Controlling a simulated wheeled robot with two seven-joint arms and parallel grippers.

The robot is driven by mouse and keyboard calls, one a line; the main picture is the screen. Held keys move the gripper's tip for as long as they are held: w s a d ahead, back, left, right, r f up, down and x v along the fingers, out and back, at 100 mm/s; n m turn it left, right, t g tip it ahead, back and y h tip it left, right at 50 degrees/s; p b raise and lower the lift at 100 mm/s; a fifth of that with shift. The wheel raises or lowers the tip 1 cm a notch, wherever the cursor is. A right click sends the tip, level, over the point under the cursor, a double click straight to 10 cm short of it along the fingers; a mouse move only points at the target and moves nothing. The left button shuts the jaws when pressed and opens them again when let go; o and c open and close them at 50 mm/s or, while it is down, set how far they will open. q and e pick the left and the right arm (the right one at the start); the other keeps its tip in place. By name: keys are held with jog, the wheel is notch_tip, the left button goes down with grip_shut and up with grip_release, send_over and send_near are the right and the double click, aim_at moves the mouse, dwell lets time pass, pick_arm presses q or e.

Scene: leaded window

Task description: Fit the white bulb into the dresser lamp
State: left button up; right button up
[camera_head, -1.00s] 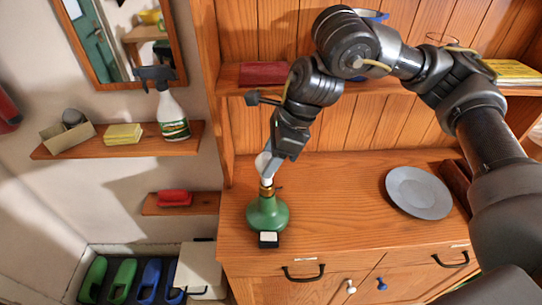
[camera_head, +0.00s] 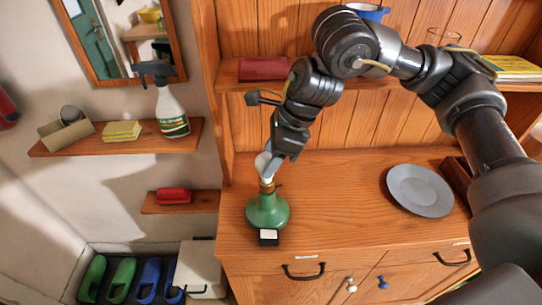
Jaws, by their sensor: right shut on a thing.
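The green dresser lamp (camera_head: 267,211) stands upright on the dresser top, with a brass-coloured socket (camera_head: 267,187) at its neck. The white bulb (camera_head: 263,161) is right above the socket, partly hidden by my right gripper (camera_head: 268,168). My right gripper comes down from the upper right and is shut on the bulb. The bulb's lower end is at the socket's mouth; I cannot tell how deep it sits. My left gripper is not in view.
A grey plate (camera_head: 420,191) lies on the dresser top (camera_head: 335,205) to the right, with clear wood between. A small black-and-white block (camera_head: 268,237) is in front of the lamp. A spray bottle (camera_head: 170,108) and yellow sponges (camera_head: 121,131) stand on the left wall shelf.

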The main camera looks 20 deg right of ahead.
jog(key=shift+f+b, duration=0.5)
dwell(0.4)
jog(key=o, duration=1.4)
jog(key=shift+r, duration=0.1)
jog(key=shift+r+p, duration=3.35)
jog(key=shift+r, duration=1.1)
